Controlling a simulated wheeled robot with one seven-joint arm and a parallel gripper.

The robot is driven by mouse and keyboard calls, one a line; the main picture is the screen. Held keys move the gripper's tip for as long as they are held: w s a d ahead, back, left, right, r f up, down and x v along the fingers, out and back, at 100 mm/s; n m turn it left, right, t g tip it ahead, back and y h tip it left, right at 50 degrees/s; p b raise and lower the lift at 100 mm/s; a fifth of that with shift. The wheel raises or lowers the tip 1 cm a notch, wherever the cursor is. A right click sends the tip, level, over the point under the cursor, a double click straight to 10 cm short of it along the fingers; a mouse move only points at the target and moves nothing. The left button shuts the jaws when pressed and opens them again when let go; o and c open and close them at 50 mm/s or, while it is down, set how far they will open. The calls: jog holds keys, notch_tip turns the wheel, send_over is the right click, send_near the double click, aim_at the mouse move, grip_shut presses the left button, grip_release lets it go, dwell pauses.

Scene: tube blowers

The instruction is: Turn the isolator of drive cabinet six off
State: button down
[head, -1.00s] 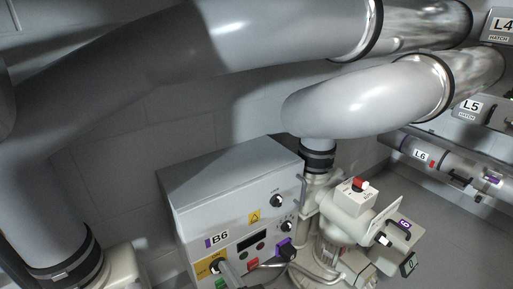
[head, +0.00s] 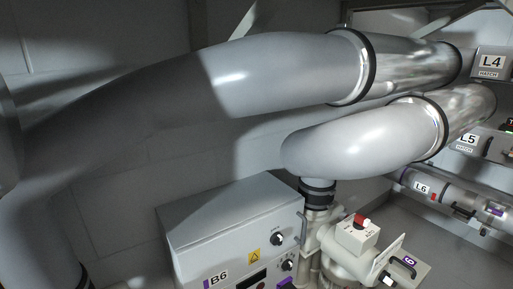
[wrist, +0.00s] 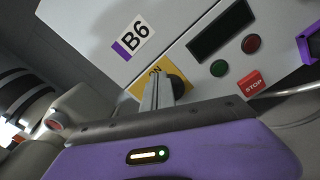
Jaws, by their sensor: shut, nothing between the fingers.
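The drive cabinet labelled B6 (head: 230,212) is a pale grey box at the bottom of the head view; its lower front is cut off there. In the wrist view its front (wrist: 190,30) shows the B6 label and a yellow isolator plate (wrist: 138,90) with "ON" readable. A black knob (wrist: 181,86) sits on that plate, partly hidden behind my fingers, so I cannot tell its setting. My gripper (wrist: 158,86) is shut and empty, its fingertips in front of the plate beside the knob. I cannot tell whether they touch it.
A dark display (wrist: 222,34), a green button (wrist: 218,68), a red button (wrist: 251,44) and a red STOP button (wrist: 252,84) are near the isolator. Large grey pipes (head: 290,75) run above the cabinet. A valve unit (head: 350,240) stands close on its right.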

jog(key=shift+p+v, duration=0.4)
jog(key=shift+v, duration=2)
jog(key=w+a+n+p, duration=0.3)
jog(key=w+n, duration=0.2)
jog(key=n, duration=0.1)
jog(key=shift+r, duration=0.15)
jog(key=shift+a+f+b, duration=0.15)
jog(key=shift+f+b, duration=0.45)
jog(key=shift+b, duration=0.3)
dwell(0.5)
